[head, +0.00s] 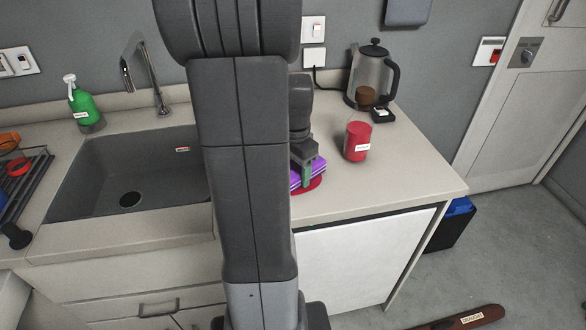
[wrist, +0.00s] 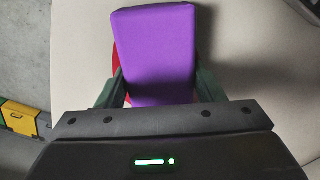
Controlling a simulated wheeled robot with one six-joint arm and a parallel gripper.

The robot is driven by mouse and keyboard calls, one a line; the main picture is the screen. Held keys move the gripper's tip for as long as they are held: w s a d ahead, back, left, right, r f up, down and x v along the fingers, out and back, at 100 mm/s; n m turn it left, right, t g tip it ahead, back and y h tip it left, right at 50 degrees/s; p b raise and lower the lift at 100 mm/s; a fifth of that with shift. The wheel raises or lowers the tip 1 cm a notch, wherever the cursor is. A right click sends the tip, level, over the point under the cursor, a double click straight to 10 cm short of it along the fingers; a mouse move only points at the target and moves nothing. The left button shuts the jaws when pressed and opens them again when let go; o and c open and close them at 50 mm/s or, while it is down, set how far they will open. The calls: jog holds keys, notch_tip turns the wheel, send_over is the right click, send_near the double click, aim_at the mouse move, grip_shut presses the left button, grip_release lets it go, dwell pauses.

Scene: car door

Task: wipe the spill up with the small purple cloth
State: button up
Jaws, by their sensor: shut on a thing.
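The purple cloth (head: 315,167) is a folded, block-like pad at the counter's right part; in the wrist view the cloth (wrist: 155,50) fills the space between the fingers. My gripper (head: 306,174) points down and is shut on the cloth. The red spill (head: 314,186) shows as a rim around the cloth's lower right side. In the wrist view only slivers of the spill (wrist: 115,62) show at the cloth's left; the rest is hidden under the cloth. The cloth appears to lie on or just above the spill; I cannot tell if it touches.
A red labelled container (head: 357,142) stands right of the cloth. A glass kettle (head: 368,75) and a small black box (head: 383,115) are behind it. The sink (head: 130,175), green spray bottle (head: 84,105) and rack (head: 22,185) are left. The counter's front right is clear.

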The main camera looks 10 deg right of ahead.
jog(key=shift+d, duration=0.7)
jog(key=shift+a, duration=1)
dwell(0.4)
jog(key=shift+d+p, duration=0.3)
jog(key=shift+d, duration=0.7)
dwell(0.3)
jog(key=shift+a, duration=1)
dwell(2.9)
jog(key=shift+d+p, duration=0.3)
jog(key=shift+d, duration=0.25)
